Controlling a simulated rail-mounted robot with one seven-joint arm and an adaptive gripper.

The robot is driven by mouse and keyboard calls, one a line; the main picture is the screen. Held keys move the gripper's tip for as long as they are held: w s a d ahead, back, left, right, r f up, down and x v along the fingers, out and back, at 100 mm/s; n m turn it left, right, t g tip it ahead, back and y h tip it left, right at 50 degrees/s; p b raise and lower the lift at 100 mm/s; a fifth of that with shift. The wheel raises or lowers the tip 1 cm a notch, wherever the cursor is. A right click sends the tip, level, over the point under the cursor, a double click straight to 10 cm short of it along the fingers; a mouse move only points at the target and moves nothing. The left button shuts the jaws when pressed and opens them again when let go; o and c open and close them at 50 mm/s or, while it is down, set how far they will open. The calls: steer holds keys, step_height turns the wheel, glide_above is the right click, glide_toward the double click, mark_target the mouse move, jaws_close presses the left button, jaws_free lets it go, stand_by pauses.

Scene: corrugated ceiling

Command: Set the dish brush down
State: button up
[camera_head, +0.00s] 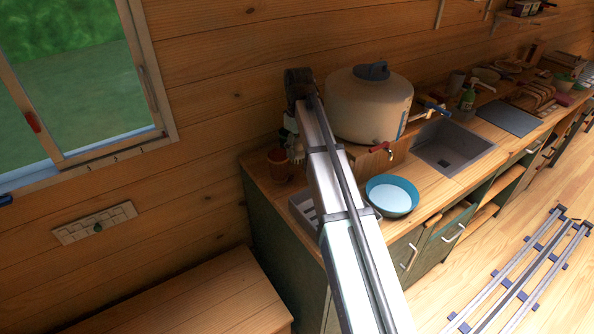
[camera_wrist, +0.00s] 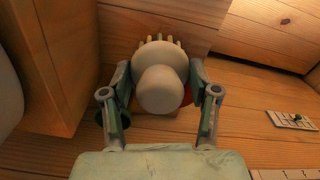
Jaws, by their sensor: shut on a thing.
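The dish brush (camera_wrist: 161,82) fills the middle of the wrist view. It has a pale rounded head and knob, with bristles at the top of the picture. My gripper (camera_wrist: 160,78) has a finger on each side and is shut on it. In the head view my gripper (camera_head: 291,124) is at the end of my arm, above the back left end of the counter (camera_head: 262,178). The pale bristled brush (camera_head: 297,154) shows below it, just right of a terracotta pot (camera_head: 277,164). I cannot tell whether the brush touches the counter.
A large beige water tank (camera_head: 366,103) with a red-handled tap stands right of my arm on a wooden box (camera_wrist: 45,60). A blue bowl (camera_head: 391,196) sits on the counter in front. A dish rack (camera_head: 303,207) is partly hidden by my arm. The wooden wall is close behind.

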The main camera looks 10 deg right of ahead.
step_height(320, 180, down, 11)
steer(key=shift+p, duration=1.1)
steer(key=shift+f, duration=0.15)
steer(key=o, duration=1.2)
steer(key=shift+c, duration=0.2)
step_height(320, 180, up, 11)
steer(key=b, duration=0.2)
steer(key=shift+w+b, duration=0.1)
steer(key=shift+b, duration=0.2)
steer(key=shift+o, duration=0.5)
steer(key=shift+r, duration=0.7)
